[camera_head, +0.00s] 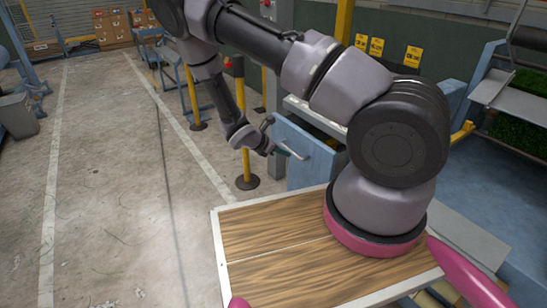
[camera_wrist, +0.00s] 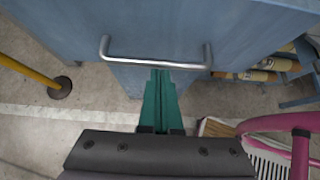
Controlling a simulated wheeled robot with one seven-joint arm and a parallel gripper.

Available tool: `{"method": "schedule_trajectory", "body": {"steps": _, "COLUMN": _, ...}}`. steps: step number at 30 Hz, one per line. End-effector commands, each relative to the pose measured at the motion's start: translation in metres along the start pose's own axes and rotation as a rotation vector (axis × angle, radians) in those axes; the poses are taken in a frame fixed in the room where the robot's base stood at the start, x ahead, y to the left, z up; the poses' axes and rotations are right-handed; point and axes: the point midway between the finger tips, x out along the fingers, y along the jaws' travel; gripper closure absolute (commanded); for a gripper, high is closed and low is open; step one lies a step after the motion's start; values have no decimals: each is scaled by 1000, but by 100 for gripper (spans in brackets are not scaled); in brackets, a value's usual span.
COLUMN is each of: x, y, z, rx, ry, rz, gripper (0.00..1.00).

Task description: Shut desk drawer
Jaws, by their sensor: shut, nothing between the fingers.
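The desk drawer (camera_head: 304,163) has a blue front with a silver bar handle (camera_head: 296,150). The front seems to stand out from the desk, but my arm hides part of it and I cannot tell how far. In the wrist view the blue front (camera_wrist: 250,25) fills the top, with the handle (camera_wrist: 150,63) running across it. My gripper (camera_head: 287,153) is at the handle; its green fingers also show in the wrist view (camera_wrist: 160,76). They are shut together and empty, with their tips at the middle of the bar. I cannot tell whether they touch it.
A yellow post (camera_head: 243,130) on a black base stands left of the drawer. A wooden-topped surface (camera_head: 270,255) lies in front. Shelves with green turf (camera_head: 520,100) stand at the right. The floor (camera_head: 110,190) at the left is clear.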

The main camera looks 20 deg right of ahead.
Motion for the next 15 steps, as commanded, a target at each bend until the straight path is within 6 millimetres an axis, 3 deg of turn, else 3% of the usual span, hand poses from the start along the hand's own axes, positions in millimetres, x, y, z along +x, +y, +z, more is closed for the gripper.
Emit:
{"method": "schedule_trajectory", "body": {"steps": 6, "x": 31, "y": 0, "z": 25, "rx": -1, "ry": -2, "rz": -2, "gripper": 100}}
{"method": "schedule_trajectory", "body": {"steps": 15, "x": 58, "y": 0, "z": 48, "rx": -1, "ry": 0, "rz": -1, "gripper": 100}}
